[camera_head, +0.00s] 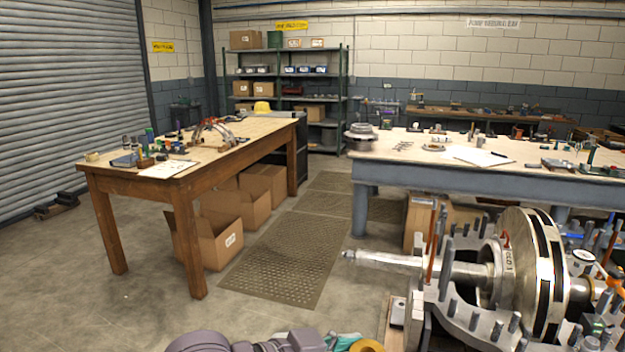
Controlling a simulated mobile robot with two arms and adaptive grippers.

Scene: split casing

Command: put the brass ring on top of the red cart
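A yellow, brass-coloured round piece (366,346) shows at the bottom edge, cut off by the frame. It looks like part of a ring, but I cannot be sure that it is the brass ring. A small tan ring-shaped item (92,157) lies at the near left corner of the wooden table; it may be a tape roll. I cannot make out a red cart.
The wooden table (137,182) stands left with cardboard boxes (219,240) beneath. A split casing (470,322) with a shaft and impeller (518,262) fills the lower right. A grey-legged bench (455,183) stands behind it. Floor mats (287,258) lie in the open aisle.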

